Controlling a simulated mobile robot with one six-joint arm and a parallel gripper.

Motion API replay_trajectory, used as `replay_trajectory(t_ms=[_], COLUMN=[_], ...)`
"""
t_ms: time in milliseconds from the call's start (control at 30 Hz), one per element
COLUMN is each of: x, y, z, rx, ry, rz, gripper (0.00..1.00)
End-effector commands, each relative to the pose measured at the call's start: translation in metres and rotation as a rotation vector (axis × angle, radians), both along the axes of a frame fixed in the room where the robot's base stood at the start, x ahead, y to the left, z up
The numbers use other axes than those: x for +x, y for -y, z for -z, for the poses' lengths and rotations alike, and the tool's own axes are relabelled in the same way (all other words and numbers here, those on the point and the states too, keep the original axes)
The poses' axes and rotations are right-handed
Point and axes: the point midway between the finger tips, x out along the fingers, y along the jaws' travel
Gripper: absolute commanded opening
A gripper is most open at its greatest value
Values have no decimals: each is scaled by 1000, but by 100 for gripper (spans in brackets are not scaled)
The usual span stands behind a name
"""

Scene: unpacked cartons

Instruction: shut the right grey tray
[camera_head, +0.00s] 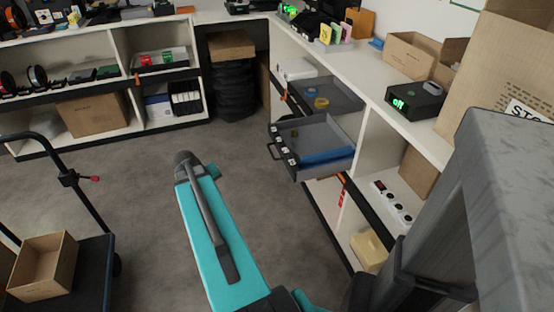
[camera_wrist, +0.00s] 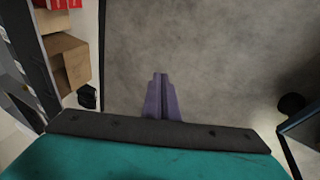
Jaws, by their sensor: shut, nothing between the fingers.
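Two grey trays stick out of the shelf unit on the right in the head view. The nearer grey tray (camera_head: 338,130) is pulled far out, with a dark front bearing small labels and a blue item (camera_head: 325,157) inside. My gripper (camera_wrist: 161,77) shows in the wrist view as purple fingers, shut and empty, over bare floor. My teal arm stands left of the trays in the head view, apart from them; the fingers are hidden there.
A white counter (camera_head: 370,72) runs above the trays, with open cartons (camera_head: 410,55) and a black box (camera_head: 414,99) on it. A trolley (camera_head: 93,265) carrying an open carton (camera_head: 42,265) stands at lower left. Grey floor between is clear.

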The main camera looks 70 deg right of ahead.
Motion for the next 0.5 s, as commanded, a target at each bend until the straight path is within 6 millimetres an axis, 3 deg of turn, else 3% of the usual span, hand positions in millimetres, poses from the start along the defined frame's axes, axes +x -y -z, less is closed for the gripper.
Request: replay_trajectory(t_ms=[100, 300, 500], x=[-21, -66, -105], y=[47, 113, 152], z=[-25, -74, -110], rx=[-66, -174, -252], ry=[28, 59, 73], rz=[69, 176, 253], gripper=[0, 0, 0])
